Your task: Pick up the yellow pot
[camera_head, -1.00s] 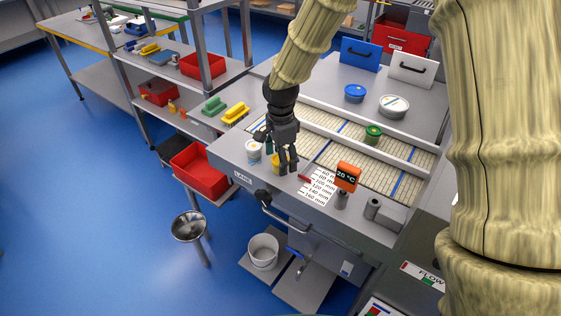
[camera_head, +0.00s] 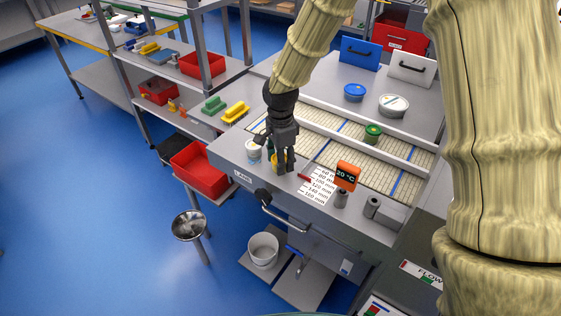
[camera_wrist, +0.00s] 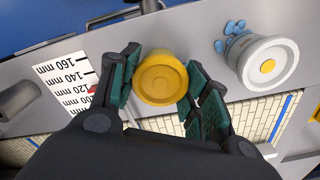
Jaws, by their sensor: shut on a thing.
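The yellow pot (camera_wrist: 161,78) is between the two green-padded fingers of my gripper (camera_wrist: 163,92) in the wrist view, with a finger against each side. In the head view the yellow pot (camera_head: 278,163) is mostly hidden behind the fingers of my gripper (camera_head: 280,165), at the front edge of the lane bench. My gripper is shut on the pot. I cannot tell whether the pot still touches the bench.
A white pot with a yellow centre (camera_wrist: 268,63) stands close beside; it also shows in the head view (camera_head: 254,152). A measuring card (camera_head: 319,186), an orange 20 °C display (camera_head: 347,175) and a green-lidded pot (camera_head: 373,132) are to the right. A red bin (camera_head: 199,170) is left.

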